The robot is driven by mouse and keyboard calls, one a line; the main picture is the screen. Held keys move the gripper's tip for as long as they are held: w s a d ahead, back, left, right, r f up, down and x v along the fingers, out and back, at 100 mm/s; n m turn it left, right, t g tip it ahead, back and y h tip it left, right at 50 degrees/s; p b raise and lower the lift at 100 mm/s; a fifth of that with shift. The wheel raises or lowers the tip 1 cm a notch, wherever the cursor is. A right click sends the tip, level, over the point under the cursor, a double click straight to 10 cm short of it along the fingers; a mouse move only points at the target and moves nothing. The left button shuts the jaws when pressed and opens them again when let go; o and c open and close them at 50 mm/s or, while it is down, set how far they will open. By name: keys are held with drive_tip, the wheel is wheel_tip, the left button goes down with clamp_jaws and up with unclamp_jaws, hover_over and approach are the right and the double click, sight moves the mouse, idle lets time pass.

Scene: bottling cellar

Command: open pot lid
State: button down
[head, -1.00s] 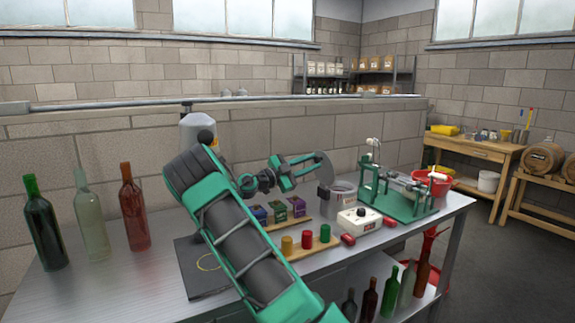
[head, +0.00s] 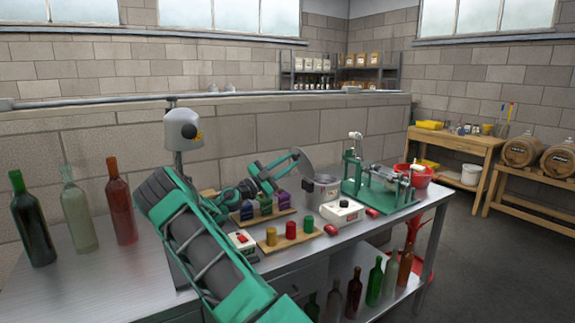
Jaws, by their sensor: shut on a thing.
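The grey metal pot (head: 323,193) stands on the steel bench, right of the centre of the head view. Its top appears uncovered. A grey disc, the pot lid (head: 303,160), is steeply tilted above and to the left of the pot, apart from its rim. My gripper (head: 284,170) is shut on the lid from the left. The exact grip point on the lid is too small to make out. My teal arm crosses the left-middle of the bench and hides part of it.
A white box with a black knob (head: 342,213) stands before the pot. A green bench machine (head: 382,180) stands to the right. Coloured cylinders on a wooden board (head: 287,240) and small boxes lie below my gripper. Bottles (head: 120,203) stand at the left. A grey lamp (head: 181,130) rises behind my arm.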

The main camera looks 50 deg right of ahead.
drive_tip(key=c, duration=1.5)
unclamp_jaws()
drive_tip(key=shift+s+a+r, duration=0.1)
drive_tip(key=shift+s+a, duration=0.1)
drive_tip(key=shift+d, duration=0.1)
drive_tip(key=shift+w+a+f, duration=0.2)
drive_tip(key=shift+a+f, duration=0.1)
drive_tip(key=shift+a, duration=0.1)
drive_tip(key=w+a, duration=0.1)
drive_tip(key=a, duration=0.2)
drive_tip(key=w+a, duration=0.2)
drive_tip(key=a, duration=0.2)
drive_tip(key=w+a, duration=0.1)
drive_tip(key=a, duration=0.3)
drive_tip(key=shift+w+a, duration=0.2)
drive_tip(key=shift+w, duration=0.2)
